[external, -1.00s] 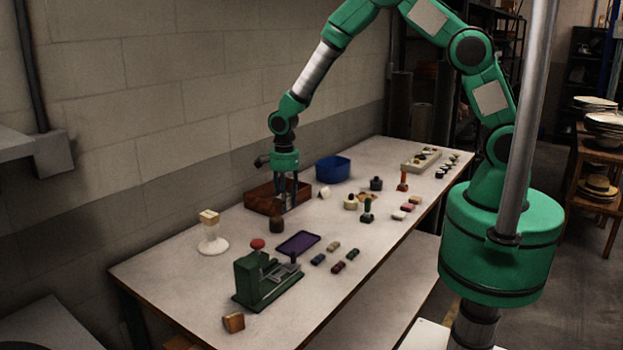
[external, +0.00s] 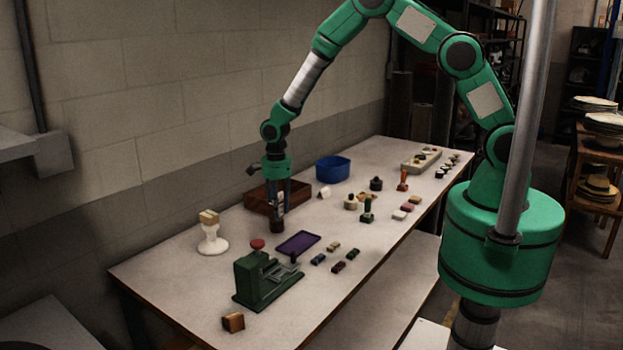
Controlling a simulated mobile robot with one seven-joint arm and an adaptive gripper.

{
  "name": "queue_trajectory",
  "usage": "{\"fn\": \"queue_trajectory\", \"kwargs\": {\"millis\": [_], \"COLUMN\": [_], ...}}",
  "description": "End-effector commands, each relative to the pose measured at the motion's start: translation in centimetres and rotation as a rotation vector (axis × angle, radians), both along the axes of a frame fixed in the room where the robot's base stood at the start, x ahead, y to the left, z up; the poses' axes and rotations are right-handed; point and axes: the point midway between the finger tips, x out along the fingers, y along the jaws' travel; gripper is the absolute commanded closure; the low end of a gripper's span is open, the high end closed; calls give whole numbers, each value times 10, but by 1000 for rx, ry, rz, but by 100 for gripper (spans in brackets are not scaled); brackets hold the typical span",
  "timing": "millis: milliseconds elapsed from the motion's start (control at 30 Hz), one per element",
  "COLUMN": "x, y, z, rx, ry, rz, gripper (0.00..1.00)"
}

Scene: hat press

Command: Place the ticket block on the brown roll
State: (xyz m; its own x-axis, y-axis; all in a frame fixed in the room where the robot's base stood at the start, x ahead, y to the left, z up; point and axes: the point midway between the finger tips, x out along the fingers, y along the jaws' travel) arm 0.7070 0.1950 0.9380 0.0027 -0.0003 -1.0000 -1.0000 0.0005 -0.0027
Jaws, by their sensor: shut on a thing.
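My gripper (external: 278,211) points straight down over the brown roll (external: 277,226), near the front of the wooden box. It is shut on a small pale block (external: 280,198), which appears to be the ticket block; the fingers partly hide it. The dark brown roll stands upright on the table just below the fingertips. I cannot tell whether the block touches the roll.
A brown wooden box (external: 258,199) stands behind the gripper, with a blue bin (external: 333,169) to its right. A purple tray (external: 298,243), a green press (external: 260,282) and a white stand (external: 212,241) are nearer the camera. Several stamps and small blocks lie rightward.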

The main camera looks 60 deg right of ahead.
Motion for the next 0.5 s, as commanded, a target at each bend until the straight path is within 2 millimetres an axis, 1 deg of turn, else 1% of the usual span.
{"fn": "queue_trajectory", "kwargs": {"millis": [100, 500], "x": [0, 0], "y": [0, 0], "z": [-7, -10], "rx": [0, 0], "ry": [0, 0], "rz": [0, 0], "gripper": [91, 91]}}
